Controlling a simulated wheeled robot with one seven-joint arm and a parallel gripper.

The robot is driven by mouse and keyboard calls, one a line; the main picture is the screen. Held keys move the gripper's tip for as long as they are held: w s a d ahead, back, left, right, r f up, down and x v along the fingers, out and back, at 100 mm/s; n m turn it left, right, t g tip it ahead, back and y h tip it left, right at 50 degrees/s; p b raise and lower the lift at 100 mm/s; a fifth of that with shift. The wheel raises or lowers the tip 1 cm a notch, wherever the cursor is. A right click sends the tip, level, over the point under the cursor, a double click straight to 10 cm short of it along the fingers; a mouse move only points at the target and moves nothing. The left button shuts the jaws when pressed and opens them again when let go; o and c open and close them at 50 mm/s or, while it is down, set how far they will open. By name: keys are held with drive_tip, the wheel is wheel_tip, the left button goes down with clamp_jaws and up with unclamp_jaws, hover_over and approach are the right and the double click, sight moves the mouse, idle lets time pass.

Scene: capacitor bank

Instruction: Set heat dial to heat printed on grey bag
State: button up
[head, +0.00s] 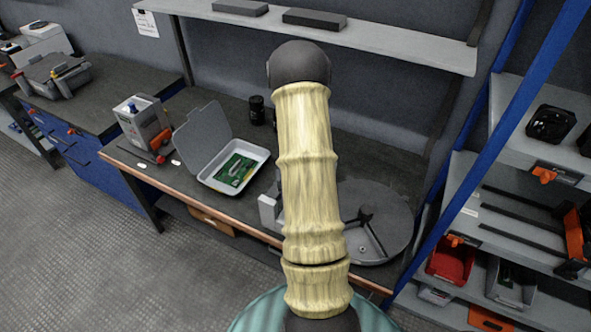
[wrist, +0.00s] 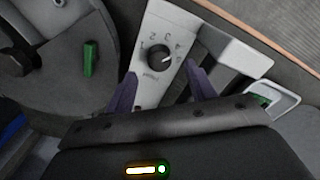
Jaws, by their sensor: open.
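The heat dial (wrist: 162,53) is a round black knob on a light grey sloped panel (wrist: 150,88) in the wrist view. Small numerals run around it; a pale mark on the knob seems to face the upper right, but I cannot read the setting surely. Contact cannot be told. In the head view my arm hides the gripper and the dial; a light grey housing edge (head: 267,211) shows left of the arm. I cannot make out a grey bag.
Left is an open-lidded tray (head: 262,155) with a green circuit board (head: 236,171).

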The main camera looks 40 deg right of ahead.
wheel_tip(320, 180, up, 14)
drive_tip(key=shift+f+b, duration=0.25)
drive_tip(key=shift+b, duration=0.1)
idle(0.4)
drive_tip(key=s+a+r+n+t, duration=0.1)
drive_tip(key=s+a+r+n, duration=0.2)
drive_tip(key=a, duration=0.9)
drive_tip(key=s+a+r+n+t+p, duration=0.1)
drive_tip(key=s+a+r+n, duration=0.1)
drive_tip(key=a, duration=1.1)
drive_tip(key=shift+s+a+r+n+t, duration=0.35)
drive_tip(key=shift+s+n, duration=0.45)
drive_tip(key=shift+s, duration=0.3)
